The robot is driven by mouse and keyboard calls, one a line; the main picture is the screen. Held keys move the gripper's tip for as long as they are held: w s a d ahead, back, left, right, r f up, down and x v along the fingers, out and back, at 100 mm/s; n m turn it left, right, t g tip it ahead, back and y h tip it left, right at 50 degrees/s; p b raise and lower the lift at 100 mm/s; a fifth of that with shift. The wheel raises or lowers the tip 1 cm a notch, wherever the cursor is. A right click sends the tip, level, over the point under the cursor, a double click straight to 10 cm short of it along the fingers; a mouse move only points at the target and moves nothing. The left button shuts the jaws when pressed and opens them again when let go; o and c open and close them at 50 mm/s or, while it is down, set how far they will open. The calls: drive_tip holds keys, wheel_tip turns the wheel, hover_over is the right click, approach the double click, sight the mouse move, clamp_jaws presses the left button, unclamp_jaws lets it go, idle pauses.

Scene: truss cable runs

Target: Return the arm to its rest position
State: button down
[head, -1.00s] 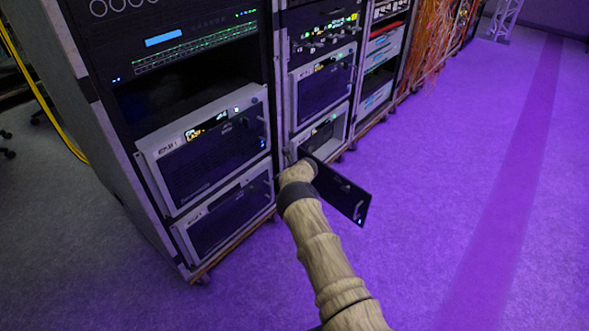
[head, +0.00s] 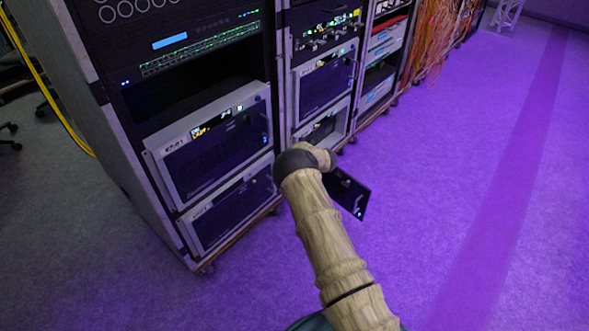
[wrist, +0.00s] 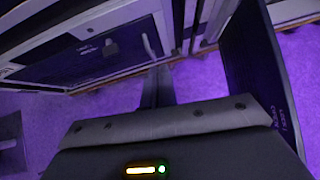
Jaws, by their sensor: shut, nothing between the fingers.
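My arm reaches from the bottom of the head view up to the lower unit of the second rack. Its wrist end hides my gripper there. In the wrist view my gripper (wrist: 158,85) is shut and empty, its dark fingers pointing toward the rack fronts. A dark hinged door (head: 349,194) stands swung open from that lower unit (head: 322,128), partly behind my arm. In the wrist view the door (wrist: 255,75) rises close on the right of my gripper. A unit front with a handle (wrist: 148,46) lies ahead; I cannot tell whether the fingers touch it.
The near rack, with two large grey-framed units (head: 212,140), stands just left of my arm. Orange cables (head: 432,40) hang from a rack farther back. A yellow cable (head: 50,95) runs at far left. The purple-lit floor (head: 450,180) to the right is clear.

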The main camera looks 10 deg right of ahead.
drive_tip(key=d+r+m+t+h, duration=0.35)
drive_tip(key=d+r+m, duration=0.45)
drive_tip(key=r+m, duration=0.5)
drive_tip(key=s+d+r+m+g+h, duration=0.1)
drive_tip(key=s+d+r+m+h, duration=0.2)
drive_tip(key=s+r+m, duration=0.65)
drive_tip(key=s+a+r+m+g+y, duration=0.1)
drive_tip(key=s+a+m+g, duration=0.15)
drive_tip(key=s+m, duration=0.65)
drive_tip(key=s+a+r+m+g+p, duration=0.1)
drive_tip(key=s+a+r+m+g, duration=0.3)
drive_tip(key=s, duration=0.9)
drive_tip(key=s+a+f+m+g+y, duration=0.1)
drive_tip(key=s+a+m, duration=0.1)
drive_tip(key=s+m, duration=0.8)
wheel_tip(320, 180, up, 35)
drive_tip(key=s+n+p, duration=0.1)
drive_tip(key=n+p, duration=0.1)
drive_tip(key=p, duration=3.2)
drive_tip(key=shift+f+n+p, duration=0.15)
drive_tip(key=shift+n+p, duration=0.15)
drive_tip(key=shift+n, duration=0.05)
drive_tip(key=shift+h, duration=0.25)
